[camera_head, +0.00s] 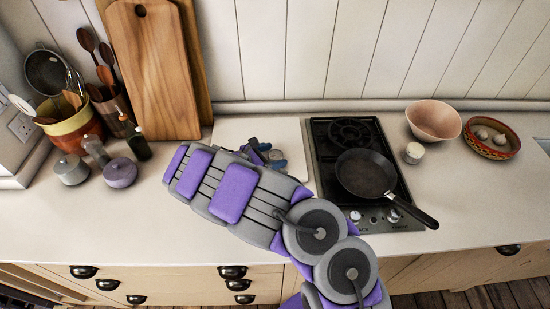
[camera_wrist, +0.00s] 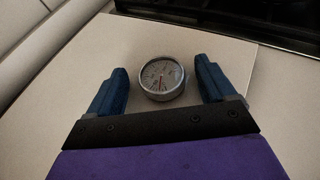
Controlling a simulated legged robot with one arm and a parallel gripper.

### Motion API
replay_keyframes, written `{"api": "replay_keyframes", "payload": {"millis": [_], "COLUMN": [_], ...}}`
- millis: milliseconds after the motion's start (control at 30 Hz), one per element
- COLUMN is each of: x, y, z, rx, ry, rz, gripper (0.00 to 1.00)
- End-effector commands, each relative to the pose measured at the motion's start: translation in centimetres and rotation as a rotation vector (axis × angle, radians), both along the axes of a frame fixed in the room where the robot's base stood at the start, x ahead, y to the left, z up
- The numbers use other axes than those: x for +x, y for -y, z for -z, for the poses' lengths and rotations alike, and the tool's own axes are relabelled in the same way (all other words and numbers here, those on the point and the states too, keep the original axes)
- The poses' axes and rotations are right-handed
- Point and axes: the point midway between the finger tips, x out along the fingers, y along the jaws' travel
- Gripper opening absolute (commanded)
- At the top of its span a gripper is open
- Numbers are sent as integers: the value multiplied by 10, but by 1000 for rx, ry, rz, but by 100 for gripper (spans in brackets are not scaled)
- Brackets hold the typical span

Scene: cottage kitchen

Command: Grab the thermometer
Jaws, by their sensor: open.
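The thermometer (camera_wrist: 162,77) is a small round dial with a metal rim, a pale face and a red needle. In the wrist view it lies face up on a light board (camera_wrist: 130,38). My gripper (camera_wrist: 161,78) is open, with its two blue fingers on either side of the thermometer and gaps showing on both sides. In the head view my gripper (camera_head: 265,152) is over the board left of the stove, and my arm hides much of that area. I cannot clearly make out the thermometer there.
A stove (camera_head: 322,152) with a black frying pan (camera_head: 366,174) stands just right of the board. Wooden cutting boards (camera_head: 158,70) lean on the wall behind. Jars (camera_head: 120,172), bottles and a utensil bowl (camera_head: 72,128) stand to the left. The front left counter is clear.

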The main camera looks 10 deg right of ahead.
Motion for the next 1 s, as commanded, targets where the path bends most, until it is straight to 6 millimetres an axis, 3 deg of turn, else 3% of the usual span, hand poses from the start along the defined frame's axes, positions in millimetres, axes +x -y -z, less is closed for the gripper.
{"api": "replay_keyframes", "payload": {"millis": [167, 767, 1000], "x": [0, 0, 0], "y": [0, 0, 0], "z": [0, 1, 0], "rx": [0, 0, 0], "ry": [-2, -2, -2], "rz": [1, 1, 1], "gripper": [82, 24, 22]}}
